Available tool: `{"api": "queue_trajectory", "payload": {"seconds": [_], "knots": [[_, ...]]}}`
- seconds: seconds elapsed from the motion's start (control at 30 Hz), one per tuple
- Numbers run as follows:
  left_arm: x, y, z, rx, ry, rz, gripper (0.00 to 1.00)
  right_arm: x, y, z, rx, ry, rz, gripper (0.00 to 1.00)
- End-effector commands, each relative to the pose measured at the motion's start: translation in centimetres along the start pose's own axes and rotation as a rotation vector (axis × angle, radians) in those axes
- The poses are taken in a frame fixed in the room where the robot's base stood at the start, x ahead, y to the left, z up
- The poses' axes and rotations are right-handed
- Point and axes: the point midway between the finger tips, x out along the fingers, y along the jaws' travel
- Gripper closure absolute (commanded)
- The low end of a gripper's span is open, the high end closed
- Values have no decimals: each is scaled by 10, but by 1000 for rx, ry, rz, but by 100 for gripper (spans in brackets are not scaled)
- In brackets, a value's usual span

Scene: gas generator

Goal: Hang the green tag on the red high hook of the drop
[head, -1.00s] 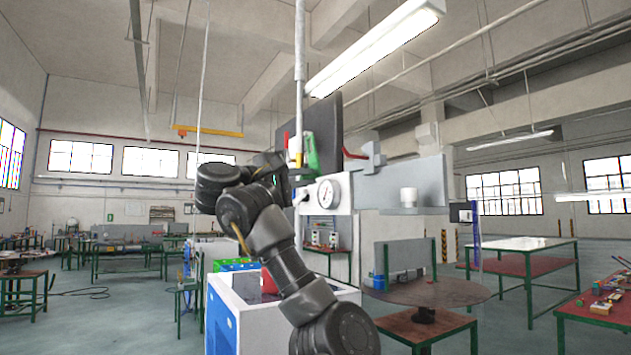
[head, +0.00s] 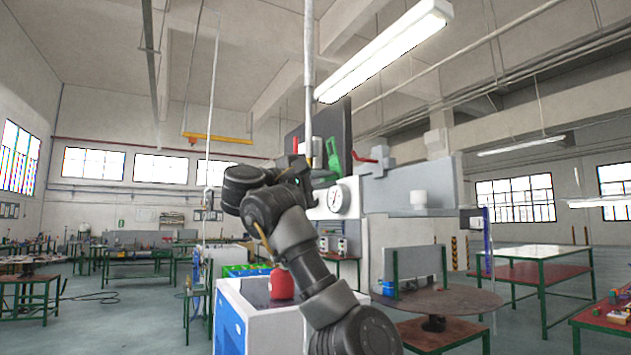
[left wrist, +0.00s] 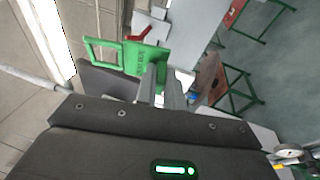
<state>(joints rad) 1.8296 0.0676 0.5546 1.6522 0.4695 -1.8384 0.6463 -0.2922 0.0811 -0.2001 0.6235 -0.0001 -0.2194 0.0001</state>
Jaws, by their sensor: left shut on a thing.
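The green tag (head: 334,155) is a flat plate with an open loop. In the left wrist view the tag (left wrist: 140,57) is held at the fingertips of my left gripper (left wrist: 163,82), which is shut on it. In the head view the left gripper (head: 318,174) is just below the tag, partly hidden by its own wrist. A red hook (head: 366,160) shows right of the tag, apart from it in the picture. Another red piece (head: 295,144) shows left of it. A white pole with a yellow lower end (head: 309,100) hangs from the ceiling beside the tag. My right gripper is not seen.
A dark upright panel (head: 332,124) stands behind the tag. A white and blue cabinet (head: 232,318) with a red object (head: 282,284) stands below my arm.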

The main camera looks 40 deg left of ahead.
Motion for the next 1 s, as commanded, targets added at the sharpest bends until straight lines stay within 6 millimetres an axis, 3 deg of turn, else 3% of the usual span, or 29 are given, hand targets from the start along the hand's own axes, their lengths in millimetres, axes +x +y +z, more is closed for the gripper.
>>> {"api": "queue_trajectory", "payload": {"seconds": [0.27, 1.0], "knots": [[23, -8, 4, -1, -2, -2, 100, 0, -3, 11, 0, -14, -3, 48], [82, -25, 14, -1, -1, -1, 100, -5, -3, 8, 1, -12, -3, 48]]}}
